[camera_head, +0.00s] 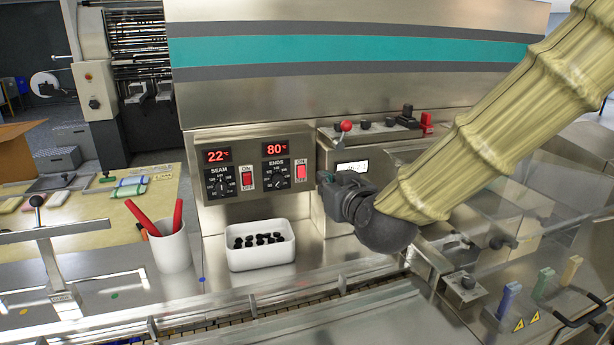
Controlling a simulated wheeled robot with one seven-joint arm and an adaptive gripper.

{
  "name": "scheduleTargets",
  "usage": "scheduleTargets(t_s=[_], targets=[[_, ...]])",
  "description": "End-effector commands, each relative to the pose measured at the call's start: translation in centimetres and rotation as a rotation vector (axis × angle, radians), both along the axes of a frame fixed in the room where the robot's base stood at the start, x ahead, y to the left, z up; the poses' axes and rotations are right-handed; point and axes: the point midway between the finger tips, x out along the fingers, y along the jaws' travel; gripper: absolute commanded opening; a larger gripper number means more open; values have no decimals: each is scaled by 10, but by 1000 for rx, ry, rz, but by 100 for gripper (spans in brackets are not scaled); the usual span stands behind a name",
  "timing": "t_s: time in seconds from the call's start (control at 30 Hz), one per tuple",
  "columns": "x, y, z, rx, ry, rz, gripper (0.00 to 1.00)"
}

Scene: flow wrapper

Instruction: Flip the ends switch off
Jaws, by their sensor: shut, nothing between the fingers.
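The ends switch (301,172) is a red rocker on the right of the control panel (232,206), beside the dial marked ENDS (277,175). It looks brighter red than the seam switch (247,181); which way it is tilted is too small to tell. The display above the ENDS dial (275,149) reads 80 °C. My gripper (323,178) is shut and empty, with its tip just right of the ends switch, seemingly close to the panel. I cannot tell whether it touches anything. The arm's cream sleeve comes in from the upper right.
A white tray of black pieces (260,260) and a white cup with red sticks (171,250) stand below the panel. A red-knobbed lever (345,127) rises above my gripper. A conveyor (250,318) crosses the front.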

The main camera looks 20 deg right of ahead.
Motion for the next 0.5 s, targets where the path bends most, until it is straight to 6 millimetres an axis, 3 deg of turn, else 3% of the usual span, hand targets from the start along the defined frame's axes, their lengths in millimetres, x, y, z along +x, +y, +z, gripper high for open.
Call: scheduleTargets(t_s=[0.5], targets=[[8,-1,3,-3,3,-3,0]])
